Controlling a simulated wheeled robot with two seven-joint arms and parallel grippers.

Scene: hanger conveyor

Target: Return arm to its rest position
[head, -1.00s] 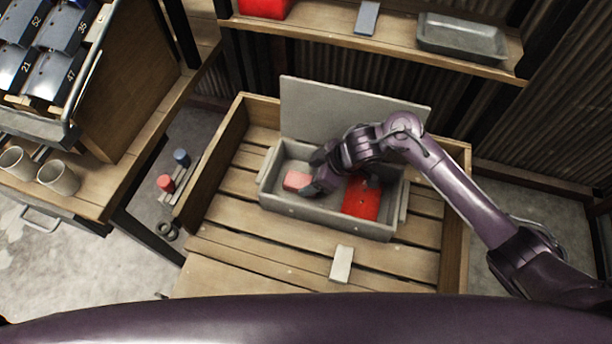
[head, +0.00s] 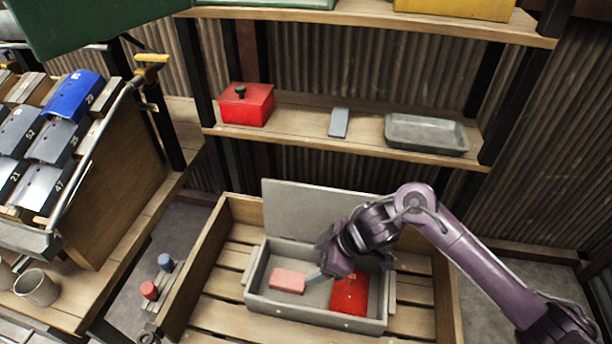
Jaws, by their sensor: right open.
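My right arm comes in from the right, and its purple gripper (head: 322,273) is open over the grey box (head: 262,301). It holds nothing that I can see. A pink block (head: 288,281) lies in the left part of the box, just left of the gripper. A red piece (head: 350,294) lies in the right part, below the gripper and partly hidden by it. The box's pale lid panel (head: 310,208) stands upright behind it. My left gripper is not in view.
The box sits in a slatted wooden crate (head: 218,240). Above, a shelf (head: 290,128) holds a red lidded box (head: 246,104), a grey-blue block (head: 339,122) and a grey tray (head: 427,134). A rack with numbered holders (head: 55,140) and a cup (head: 36,288) stand at left.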

